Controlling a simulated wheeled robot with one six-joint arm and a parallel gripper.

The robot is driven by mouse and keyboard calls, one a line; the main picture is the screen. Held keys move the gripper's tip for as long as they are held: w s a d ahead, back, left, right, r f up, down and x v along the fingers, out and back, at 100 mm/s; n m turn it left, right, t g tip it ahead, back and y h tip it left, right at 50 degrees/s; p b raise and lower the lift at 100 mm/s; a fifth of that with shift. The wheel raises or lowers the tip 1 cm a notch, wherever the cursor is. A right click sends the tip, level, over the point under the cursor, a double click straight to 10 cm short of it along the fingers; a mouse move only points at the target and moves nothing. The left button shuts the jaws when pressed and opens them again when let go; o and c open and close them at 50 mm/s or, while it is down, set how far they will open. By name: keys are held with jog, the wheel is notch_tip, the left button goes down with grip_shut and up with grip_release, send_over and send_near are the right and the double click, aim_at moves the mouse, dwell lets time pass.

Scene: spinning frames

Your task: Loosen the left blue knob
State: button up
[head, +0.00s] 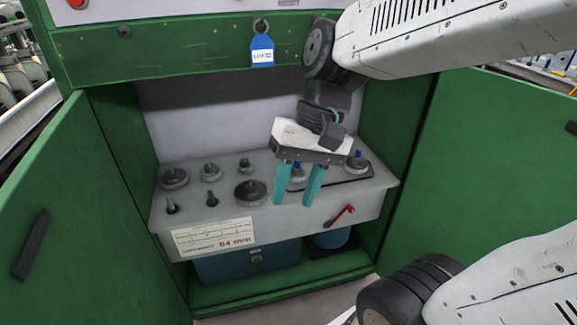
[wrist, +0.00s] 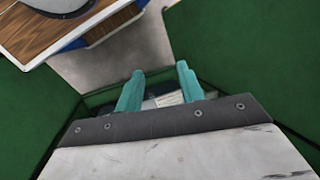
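The left blue knob (head: 297,173) stands on the grey panel (head: 222,205) inside the green cabinet. In the head view it shows between the teal fingers of my gripper (head: 293,202), which partly hide it. The fingers are spread apart and hold nothing that I can see. They appear in front of the knob; I cannot tell the gap in depth. A second blue knob (head: 357,156) stands further right, clear of the gripper. In the wrist view my gripper (wrist: 160,72) is also open, and no blue knob can be made out.
Several dark knobs, such as a large one (head: 250,191), stand left of the gripper. A red lever (head: 341,215) is on the panel's front at right. Open green doors (head: 70,215) flank the cabinet, and a blue tag (head: 262,50) hangs from the upper beam.

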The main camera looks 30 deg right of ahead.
jog(key=w+a+f+m+t+y, duration=0.1)
jog(key=w+a+f+m+y, duration=0.1)
jog(key=w+m+y, duration=0.8)
jog(key=w+d+f+m+t, duration=0.2)
jog(key=w+d+f+t, duration=0.1)
jog(key=w, duration=0.4)
jog(key=w+d+f+m+t, duration=0.1)
jog(key=w+d+f+t, duration=0.15)
jog(key=w, duration=0.55)
jog(key=w+d+f+m+t+h, duration=0.2)
jog(key=w+d+f+m+t, duration=0.6)
jog(key=d, duration=0.4)
jog(key=m+t+h, duration=0.4)
jog(key=m+h, duration=0.4)
jog(key=m, duration=0.2)
send_near(297, 167)
jog(key=w, duration=0.1)
jog(key=w+r, duration=0.1)
jog(key=w, duration=0.1)
jog(key=shift+a+r, duration=0.15)
jog(key=shift+a, duration=0.2)
jog(key=shift+w+d+f+h, duration=0.15)
jog(key=shift+w+f+h, duration=0.05)
jog(key=shift+h, duration=0.2)
jog(key=w, duration=0.3)
jog(key=w+a, duration=0.1)
jog(key=w, duration=0.3)
jog(key=shift+w+a, duration=0.1)
jog(key=shift+a, duration=0.1)
grip_shut()
